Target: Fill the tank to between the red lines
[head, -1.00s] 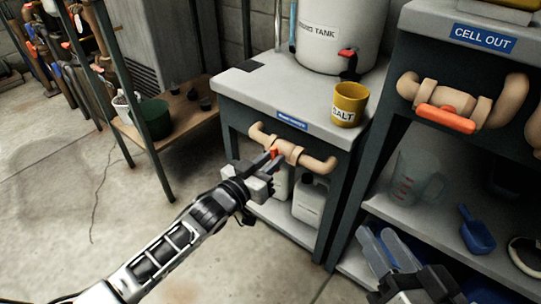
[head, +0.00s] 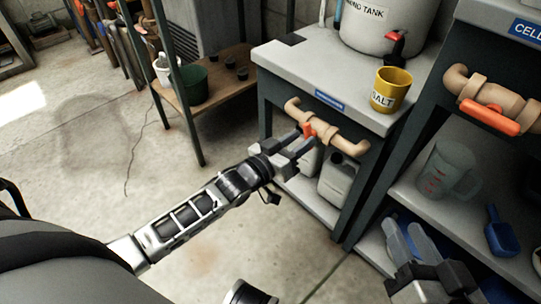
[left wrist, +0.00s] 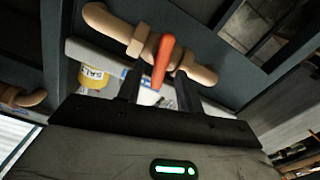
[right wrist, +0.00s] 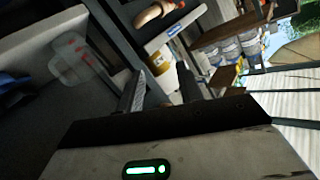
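A white tank (head: 385,22) with a label ending in "NG TANK" stands on the grey bench at the top; a small red-handled tap is on its front. No red lines show on its visible part. Below the bench edge runs a tan pipe with an orange valve handle (head: 308,131). My left gripper (head: 303,140) is at this handle. In the left wrist view its fingers (left wrist: 158,88) are apart, with the orange handle (left wrist: 162,60) between and just beyond them; contact is unclear. My right gripper (head: 408,243) is open and empty in front of the right shelf.
A yellow SALT cup (head: 391,90) stands on the bench's right corner. Right, another orange-handled valve (head: 490,116) is under the "CELL" counter. A clear jug (head: 446,170) with red marks and a blue scoop (head: 499,231) are on the shelf. White canisters (head: 338,182) stand below the bench.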

